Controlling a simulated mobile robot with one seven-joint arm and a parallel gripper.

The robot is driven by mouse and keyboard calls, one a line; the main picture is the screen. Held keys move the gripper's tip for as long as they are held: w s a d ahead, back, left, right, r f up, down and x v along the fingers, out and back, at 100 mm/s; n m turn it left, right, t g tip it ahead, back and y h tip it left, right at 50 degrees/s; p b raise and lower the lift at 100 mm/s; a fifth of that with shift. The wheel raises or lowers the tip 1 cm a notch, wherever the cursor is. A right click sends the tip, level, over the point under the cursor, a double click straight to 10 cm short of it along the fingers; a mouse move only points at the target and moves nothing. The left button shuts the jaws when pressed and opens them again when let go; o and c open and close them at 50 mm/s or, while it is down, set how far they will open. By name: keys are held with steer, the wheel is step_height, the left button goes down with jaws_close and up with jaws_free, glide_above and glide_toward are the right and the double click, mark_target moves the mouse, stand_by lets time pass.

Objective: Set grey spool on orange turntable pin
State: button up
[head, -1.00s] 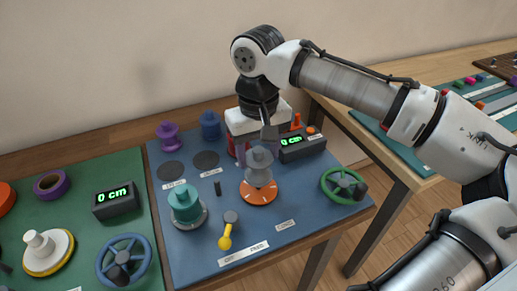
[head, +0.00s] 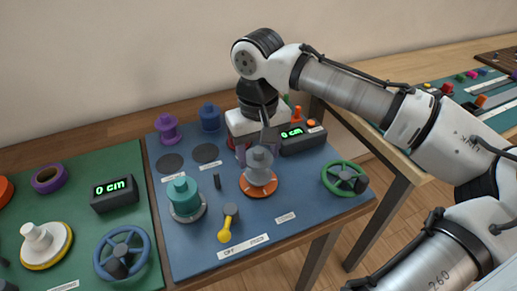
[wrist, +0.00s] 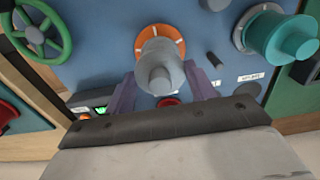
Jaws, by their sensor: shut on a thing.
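The grey spool (head: 259,161) is upright over the middle of the orange turntable (head: 271,190), and its lower flange covers most of the disc. In the wrist view the grey spool (wrist: 158,72) stands between my two purple fingers, with the orange turntable (wrist: 174,48) behind it. My gripper (wrist: 159,80) is shut on the spool; in the head view my gripper (head: 255,147) comes down from behind it. The turntable's pin is hidden by the spool. I cannot tell whether the spool's underside touches the disc.
A teal spool (head: 183,190) stands left of the turntable, with a small black post (head: 217,181) between. A yellow-handled lever (head: 226,229) is in front, a green handwheel (head: 343,177) to the right. A display box (head: 301,138) reading 0 cm is close behind on the right.

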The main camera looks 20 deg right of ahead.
steer(key=shift+f, duration=0.25)
steer(key=shift+f+b, duration=0.4)
steer(key=shift+f, duration=0.2)
steer(key=o, duration=1)
steer(key=shift+r, duration=0.1)
step_height(320, 180, up, 8)
steer(key=p, duration=0.8)
